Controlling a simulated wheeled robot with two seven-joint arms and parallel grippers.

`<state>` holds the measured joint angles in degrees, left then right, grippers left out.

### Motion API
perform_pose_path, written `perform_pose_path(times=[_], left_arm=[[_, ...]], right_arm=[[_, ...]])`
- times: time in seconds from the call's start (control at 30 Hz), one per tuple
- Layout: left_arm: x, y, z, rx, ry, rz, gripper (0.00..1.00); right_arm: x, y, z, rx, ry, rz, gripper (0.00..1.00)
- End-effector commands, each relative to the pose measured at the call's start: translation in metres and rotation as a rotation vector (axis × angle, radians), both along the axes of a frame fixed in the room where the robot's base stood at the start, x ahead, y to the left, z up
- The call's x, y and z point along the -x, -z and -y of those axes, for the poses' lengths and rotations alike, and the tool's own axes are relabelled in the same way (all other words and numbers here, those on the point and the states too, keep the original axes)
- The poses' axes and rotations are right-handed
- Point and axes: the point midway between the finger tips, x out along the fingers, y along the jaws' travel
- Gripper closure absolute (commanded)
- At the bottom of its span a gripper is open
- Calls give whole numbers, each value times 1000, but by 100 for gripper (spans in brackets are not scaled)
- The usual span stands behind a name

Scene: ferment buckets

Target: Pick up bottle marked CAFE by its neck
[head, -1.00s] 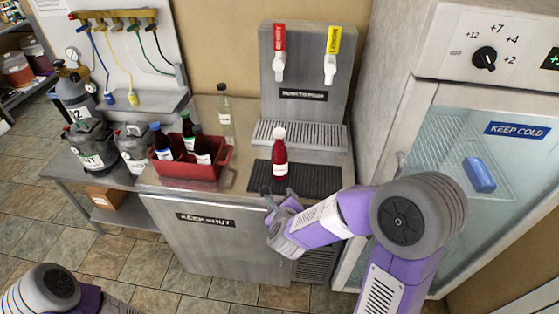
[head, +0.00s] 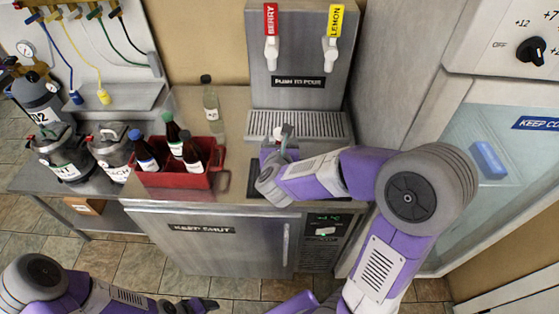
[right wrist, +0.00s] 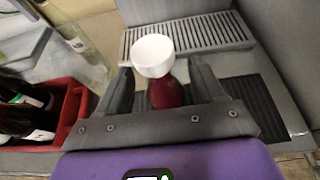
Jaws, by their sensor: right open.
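A dark red bottle (right wrist: 165,93) with a white cap (right wrist: 152,54) stands upright on the counter in the right wrist view. No label of it shows there, so I cannot read CAFE on it. My right gripper (right wrist: 162,84) is open, one finger on each side of the bottle's upper part. In the head view my right gripper (head: 281,143) hides most of this bottle; only the top shows. My left gripper (head: 190,303) is low at the bottom edge of the head view, away from the counter, and its jaws are unclear.
A red crate (head: 185,180) holds several dark bottles, left of my right gripper. A clear bottle (head: 211,106) stands behind it. A drip tray (head: 310,124) and BERRY (head: 270,50) and LEMON (head: 333,50) taps are behind. A black mat (right wrist: 256,106) lies right.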

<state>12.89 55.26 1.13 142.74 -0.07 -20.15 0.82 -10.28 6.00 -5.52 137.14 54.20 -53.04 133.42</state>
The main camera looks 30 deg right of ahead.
Motion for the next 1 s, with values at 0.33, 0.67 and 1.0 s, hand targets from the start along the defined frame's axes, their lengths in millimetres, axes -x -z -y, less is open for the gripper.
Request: perform_pose_path(times=[0.33,0.67,1.0], left_arm=[[0,1,0,0,0,1,33],[0,1,0,0,0,1,33],[0,1,0,0,0,1,33]], right_arm=[[-25,11,16,0,-1,0,32],[-25,11,15,2,-2,0,60],[-25,11,15,2,-2,0,100]])
